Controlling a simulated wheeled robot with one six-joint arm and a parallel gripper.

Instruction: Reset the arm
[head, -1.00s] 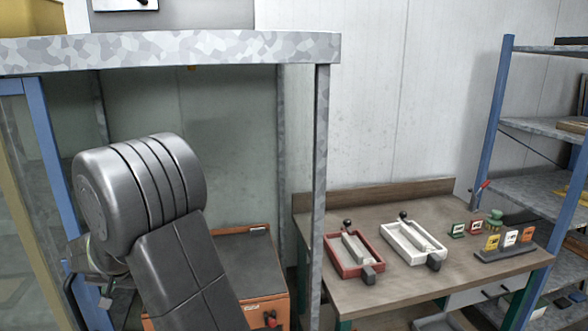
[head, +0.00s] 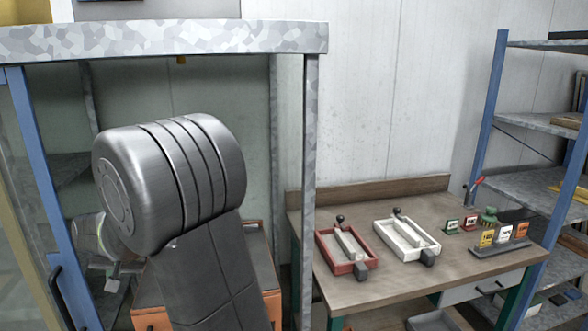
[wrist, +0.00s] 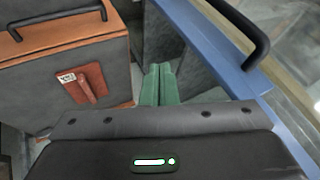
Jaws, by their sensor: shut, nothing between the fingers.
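My arm rises in the left half of the head view, with its thick grey joint in front of the metal-framed booth (head: 165,38). My gripper (wrist: 160,68) shows in the wrist view as two green fingers, closed together with nothing between them. It points down past an orange and grey cabinet (wrist: 78,40) on the left and a blue frame with a black handle (wrist: 222,60) on the right. In the head view my gripper cannot be made out clearly behind the arm.
A wooden workbench (head: 350,290) stands right of the booth. It holds a red tray (head: 328,258), a white tray (head: 400,245) and several small coloured labelled items. A blue-posted shelf rack (head: 488,120) is at the far right. The orange cabinet also shows behind my arm (head: 150,317).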

